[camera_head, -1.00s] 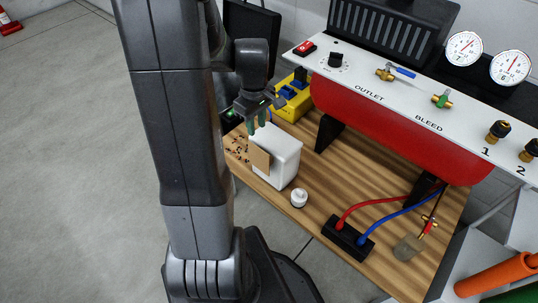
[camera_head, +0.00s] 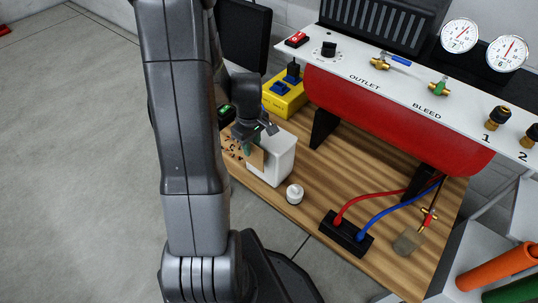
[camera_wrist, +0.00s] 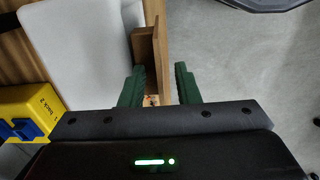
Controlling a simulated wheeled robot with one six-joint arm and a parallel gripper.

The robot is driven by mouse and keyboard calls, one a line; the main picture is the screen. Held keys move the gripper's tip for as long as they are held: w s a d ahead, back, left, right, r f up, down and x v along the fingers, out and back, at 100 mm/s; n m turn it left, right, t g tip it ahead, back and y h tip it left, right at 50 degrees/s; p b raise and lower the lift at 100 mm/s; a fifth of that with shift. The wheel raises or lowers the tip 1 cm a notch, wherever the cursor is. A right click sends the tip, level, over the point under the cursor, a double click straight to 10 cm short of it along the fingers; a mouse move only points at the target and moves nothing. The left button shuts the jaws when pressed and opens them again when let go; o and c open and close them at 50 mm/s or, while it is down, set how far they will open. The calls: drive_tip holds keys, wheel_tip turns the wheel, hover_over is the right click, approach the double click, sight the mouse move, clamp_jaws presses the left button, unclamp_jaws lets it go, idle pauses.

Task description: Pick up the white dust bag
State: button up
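The white dust bag (camera_head: 280,162) stands upright on the wooden bench. It has a rounded white body and a tan cardboard plate (camera_head: 257,158) on its left side. My gripper (camera_head: 251,147) is over the plate side of the bag, pointing down. In the wrist view the green fingers of my gripper (camera_wrist: 160,82) are apart. The tan plate (camera_wrist: 146,45) shows between them, nearer the left finger; I cannot tell whether they touch. The white body (camera_wrist: 85,45) lies to the left of the fingers. The gripper's own body hides part of the bag.
A yellow box with blue sockets (camera_head: 285,98) stands behind the bag, and a small white knob-like piece (camera_head: 294,194) in front. A red tank (camera_head: 385,118) under a white gauge panel fills the right. A black block (camera_head: 346,233) with red and blue hoses sits farther right.

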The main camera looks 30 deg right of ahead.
drive_tip(key=shift+f, duration=0.15)
idle(0.3)
clamp_jaws()
